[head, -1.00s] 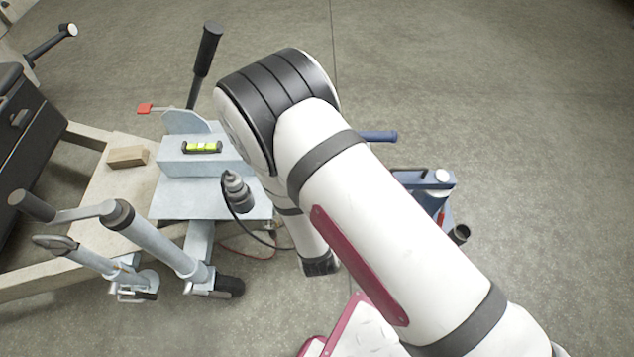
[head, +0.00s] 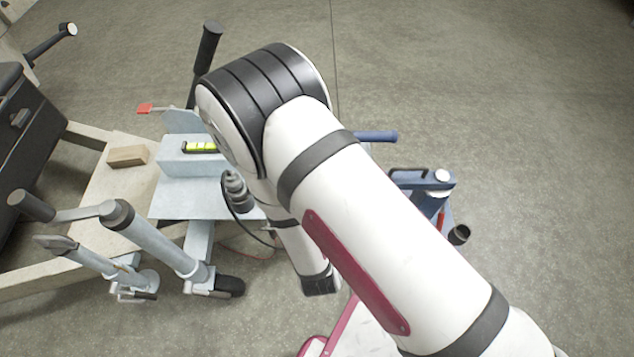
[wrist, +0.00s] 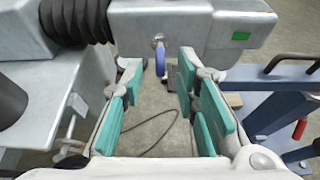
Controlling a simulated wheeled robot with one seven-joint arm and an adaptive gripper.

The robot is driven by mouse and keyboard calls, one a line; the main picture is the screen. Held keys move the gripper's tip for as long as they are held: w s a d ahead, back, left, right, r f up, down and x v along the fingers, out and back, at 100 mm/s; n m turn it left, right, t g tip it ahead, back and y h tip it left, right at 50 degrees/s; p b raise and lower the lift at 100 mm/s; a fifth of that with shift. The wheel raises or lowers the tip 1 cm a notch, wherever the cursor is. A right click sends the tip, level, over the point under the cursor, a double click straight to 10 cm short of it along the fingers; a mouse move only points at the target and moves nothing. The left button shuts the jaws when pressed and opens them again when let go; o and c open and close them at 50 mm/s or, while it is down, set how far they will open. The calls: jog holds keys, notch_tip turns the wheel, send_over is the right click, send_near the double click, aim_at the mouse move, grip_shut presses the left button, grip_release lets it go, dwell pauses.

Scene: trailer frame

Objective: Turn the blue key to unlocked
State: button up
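The blue key (wrist: 160,58) shows in the wrist view, hanging edge-on from a round lock (wrist: 158,40) in the face of a grey metal housing (wrist: 190,35). A green mark (wrist: 241,36) is on the housing to the right of the lock. My gripper (wrist: 157,76) is open, with its teal pads on either side of the key. The key shows in the gap, ahead of the pads; I cannot tell whether either pad touches it. In the head view my arm hides the key and my gripper.
A blue metal frame (wrist: 285,85) stands close right of my gripper. A black ribbed boot (wrist: 75,20) is at upper left in the wrist view. A thin cable lies below.

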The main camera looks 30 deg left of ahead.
jog(key=shift+v, duration=1.4)
jog(key=shift+r, duration=0.1)
